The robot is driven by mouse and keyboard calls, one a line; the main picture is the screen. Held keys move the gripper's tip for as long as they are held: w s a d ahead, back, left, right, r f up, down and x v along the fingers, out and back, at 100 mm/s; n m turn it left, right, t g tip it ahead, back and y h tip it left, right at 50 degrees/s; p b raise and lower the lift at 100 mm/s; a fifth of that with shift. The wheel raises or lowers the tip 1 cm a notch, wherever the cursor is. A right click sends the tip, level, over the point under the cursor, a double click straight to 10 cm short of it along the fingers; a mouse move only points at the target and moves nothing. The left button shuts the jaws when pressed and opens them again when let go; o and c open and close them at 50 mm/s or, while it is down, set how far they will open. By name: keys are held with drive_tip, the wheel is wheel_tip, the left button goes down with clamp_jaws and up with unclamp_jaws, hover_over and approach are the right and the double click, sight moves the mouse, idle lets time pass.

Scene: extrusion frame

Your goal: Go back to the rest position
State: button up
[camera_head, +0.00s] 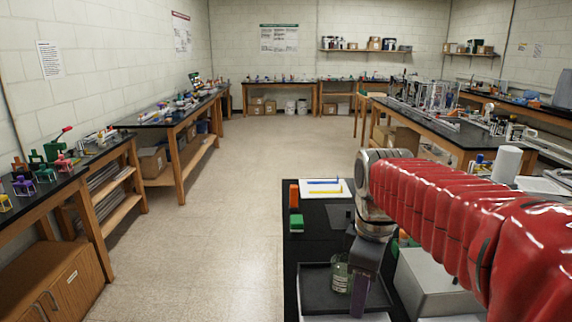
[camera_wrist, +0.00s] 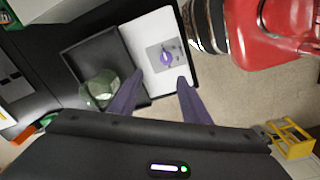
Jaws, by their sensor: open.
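My arm, in a red ribbed cover, reaches in from the right of the head view and bends down at a metal wrist joint. My gripper (camera_head: 360,300) points down over the dark tray (camera_head: 316,284) on my own deck, with one purple finger plainly seen there. In the wrist view my gripper (camera_wrist: 158,90) has its two purple fingers apart, with nothing between them. A greenish glass jar (camera_head: 340,272) stands in the tray, close beside the finger in the head view. In the wrist view the jar (camera_wrist: 100,90) is left of the fingers, outside them.
A white plate with a purple ring mark (camera_wrist: 165,57) lies beside the tray. Blue and yellow bars lie on a white sheet (camera_head: 345,193) at the deck's far end. A grey box (camera_head: 430,285) is right of the gripper. Benches line both sides; the floor aisle (camera_head: 235,200) is clear.

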drive_tip(key=s+f+m+t, duration=0.4)
drive_tip(key=s+m+t, duration=0.1)
drive_tip(key=s+m, duration=0.7)
drive_tip(key=shift+s, duration=0.25)
